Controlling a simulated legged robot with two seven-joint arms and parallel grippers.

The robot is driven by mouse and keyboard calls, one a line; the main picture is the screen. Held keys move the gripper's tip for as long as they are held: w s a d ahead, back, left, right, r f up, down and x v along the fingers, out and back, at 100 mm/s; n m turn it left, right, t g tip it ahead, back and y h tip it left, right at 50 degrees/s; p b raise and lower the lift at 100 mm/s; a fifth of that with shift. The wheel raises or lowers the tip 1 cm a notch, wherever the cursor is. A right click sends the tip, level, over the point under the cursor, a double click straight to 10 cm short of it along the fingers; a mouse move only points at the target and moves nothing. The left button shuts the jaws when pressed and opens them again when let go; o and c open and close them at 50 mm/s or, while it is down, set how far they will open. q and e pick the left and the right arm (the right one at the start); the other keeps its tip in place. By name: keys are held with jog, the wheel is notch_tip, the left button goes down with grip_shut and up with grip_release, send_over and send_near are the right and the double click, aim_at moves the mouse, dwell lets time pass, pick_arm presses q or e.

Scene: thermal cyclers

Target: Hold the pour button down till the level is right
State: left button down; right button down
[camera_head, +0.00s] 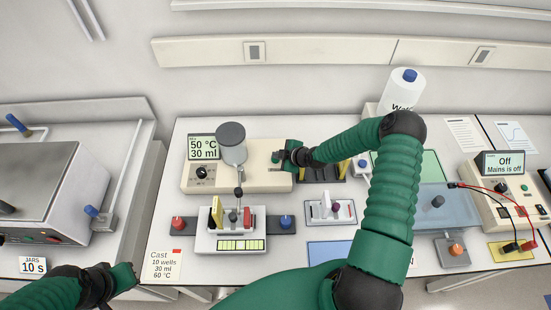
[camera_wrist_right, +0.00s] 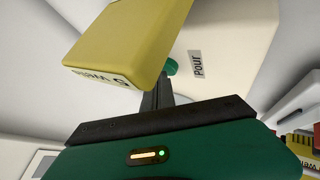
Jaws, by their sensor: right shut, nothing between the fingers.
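The cream dispenser (camera_head: 265,181) has a display (camera_head: 203,147) reading 50 °C and 30 ml, a dark knob and a grey-capped vessel (camera_head: 232,150). Below its nozzle stands the white casting stand (camera_head: 203,243) with a yellow comb (camera_head: 217,210) and a red piece. My right gripper (camera_head: 277,157) is shut and empty at the dispenser's right end. In the right wrist view its fingertips (camera_wrist_right: 165,85) reach the green button (camera_wrist_right: 171,67) beside the "Pour" label; contact is unclear. My left gripper (camera_head: 128,277) is low at the left, its jaws unclear. The liquid level cannot be made out.
A card (camera_head: 162,263) reads Cast, 10 wells, 30 ml, 60 °C. A yellow block (camera_wrist_right: 115,45) stands close to my right fingers. A white rack (camera_head: 330,212) is right of the stand. A power supply (camera_head: 500,200) showing "Off" stands at the far right.

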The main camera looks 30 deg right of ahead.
jog(key=shift+f, duration=0.2)
jog(key=shift+r, duration=0.1)
jog(key=shift+r+p, duration=0.35)
jog(key=shift+r, duration=0.5)
jog(key=shift+r, duration=0.1)
jog(key=shift+r+p, duration=1.6)
jog(key=shift+r, duration=0.9)
jog(key=shift+f, duration=0.1)
